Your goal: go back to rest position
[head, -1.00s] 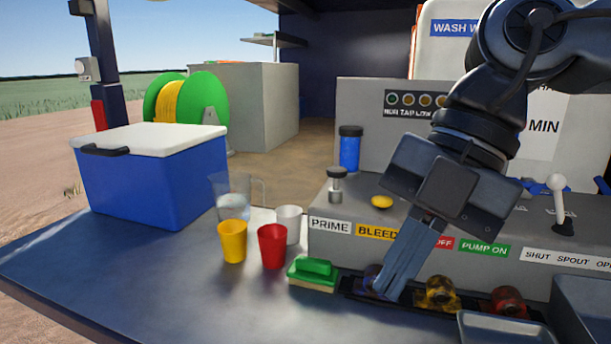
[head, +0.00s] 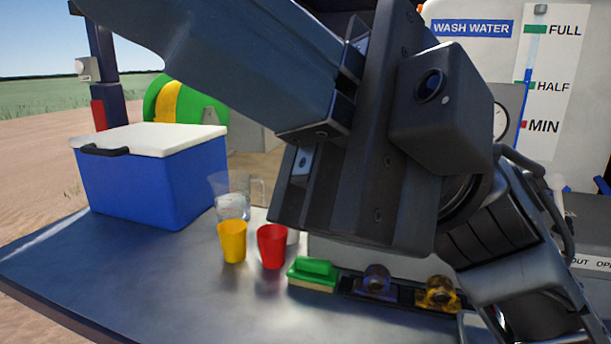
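My gripper (head: 225,55) is raised high and close to the head camera, filling the upper middle of the view. Its fingers point to the upper left, and their tips run towards or past the top edge. I see no object held, but the finger gap is not clear. My arm comes up from the lower right behind the gripper. The gripper is well clear of the counter (head: 150,285) in the picture.
A blue cooler (head: 160,185), clear jug (head: 232,205), yellow cup (head: 232,243), red cup (head: 271,247) and green sponge (head: 314,270) stand on the counter. A blue fitting (head: 376,281) and yellow fitting (head: 438,294) sit in a dark rack. My arm hides most of the panel.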

